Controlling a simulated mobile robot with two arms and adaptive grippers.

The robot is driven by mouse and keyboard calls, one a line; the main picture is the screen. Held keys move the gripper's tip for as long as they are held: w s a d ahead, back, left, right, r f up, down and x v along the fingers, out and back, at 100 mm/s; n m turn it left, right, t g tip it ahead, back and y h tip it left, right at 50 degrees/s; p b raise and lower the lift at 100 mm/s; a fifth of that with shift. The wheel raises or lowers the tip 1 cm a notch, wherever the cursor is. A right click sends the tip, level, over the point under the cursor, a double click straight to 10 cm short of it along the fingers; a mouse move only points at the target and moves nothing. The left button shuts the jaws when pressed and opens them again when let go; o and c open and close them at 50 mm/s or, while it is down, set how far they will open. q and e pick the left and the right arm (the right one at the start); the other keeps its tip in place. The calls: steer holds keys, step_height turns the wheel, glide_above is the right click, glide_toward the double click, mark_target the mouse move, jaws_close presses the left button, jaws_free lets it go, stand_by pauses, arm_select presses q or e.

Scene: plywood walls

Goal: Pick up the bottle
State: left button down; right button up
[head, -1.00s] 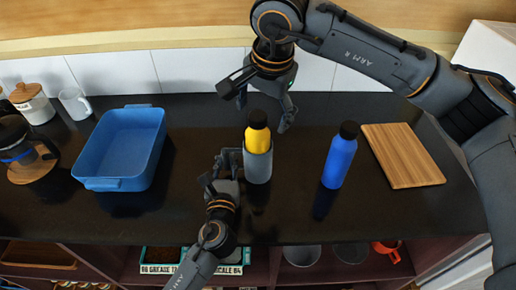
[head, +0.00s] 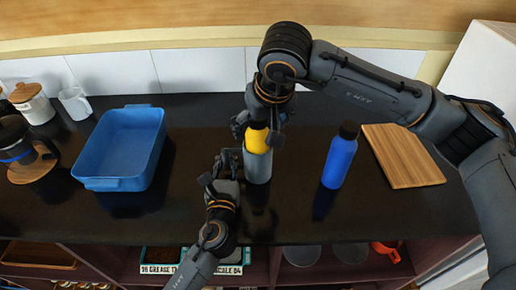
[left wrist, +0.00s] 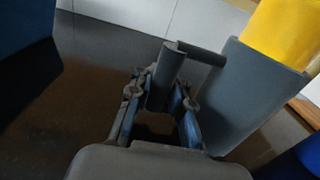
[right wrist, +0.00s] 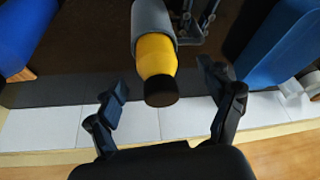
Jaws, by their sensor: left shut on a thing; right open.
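A yellow bottle (head: 256,142) with a black cap stands inside a grey cup (head: 258,168) on the black counter. My left gripper (head: 227,160) is shut on the cup's handle (left wrist: 196,52), left of the cup. In the right wrist view the yellow bottle (right wrist: 157,62) pokes out of the grey cup (right wrist: 152,18). My right gripper (right wrist: 165,92) is open, its fingers on both sides of the bottle's black cap, not touching it. In the head view my right gripper (head: 262,125) hides the cap. A blue bottle (head: 339,160) with a black cap stands to the right.
A blue baking dish (head: 122,148) sits on the left of the counter. A wooden board (head: 403,156) lies at the right. A white mug (head: 75,102), a jar (head: 31,102) and a coffee press (head: 20,146) stand at the far left. The wall is close behind.

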mark_target(258, 147)
steer(key=shift+w+d+x, duration=0.1)
steer(key=shift+w+x, duration=0.1)
steer(key=shift+x, duration=0.85)
steer(key=shift+w+d+x, duration=0.1)
steer(key=shift+w+x, duration=0.05)
steer(key=shift+x, duration=0.9)
steer(key=shift+w+d+x, duration=0.1)
steer(key=shift+w+x, duration=0.1)
steer(key=shift+x, duration=0.85)
steer(key=shift+r, duration=0.25)
steer(key=shift+c, duration=0.4)
jaws_close()
